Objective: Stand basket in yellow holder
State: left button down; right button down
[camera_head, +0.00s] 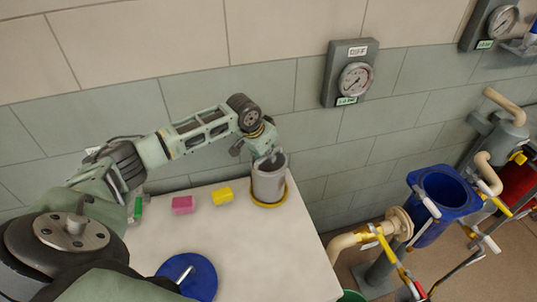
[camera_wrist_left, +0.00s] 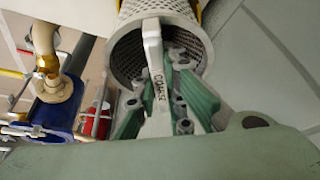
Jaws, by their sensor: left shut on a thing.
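The grey basket (camera_head: 270,184) stands upright at the table's back right corner, over the yellow holder (camera_head: 284,198). The holder shows as a yellow ring around the basket's foot; whether the basket rests fully on it cannot be told. In the left wrist view the basket (camera_wrist_left: 190,35) has a perforated wall and a pale labelled handle bar (camera_wrist_left: 152,50). My left gripper (camera_head: 266,158) reaches down into the basket's open top and is shut on the bar. In the left wrist view its green fingers (camera_wrist_left: 162,100) lie on both sides of the bar. My right gripper is not in view.
On the white table (camera_head: 270,255) lie a pink block (camera_head: 182,205), a yellow block (camera_head: 223,196) and a blue lid (camera_head: 195,281) with a handle. A blue open housing (camera_head: 440,195) and pipes stand right of the table. A gauge (camera_head: 354,79) hangs on the wall behind.

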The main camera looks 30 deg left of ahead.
pick_arm(q)
jog(key=shift+w+r, duration=0.1)
jog(key=c, duration=1.7)
grip_release()
jog(key=shift+c, duration=0.2)
jog(key=o, duration=0.4)
notch_tip(320, 180, up, 7)
jog(key=p, duration=0.8)
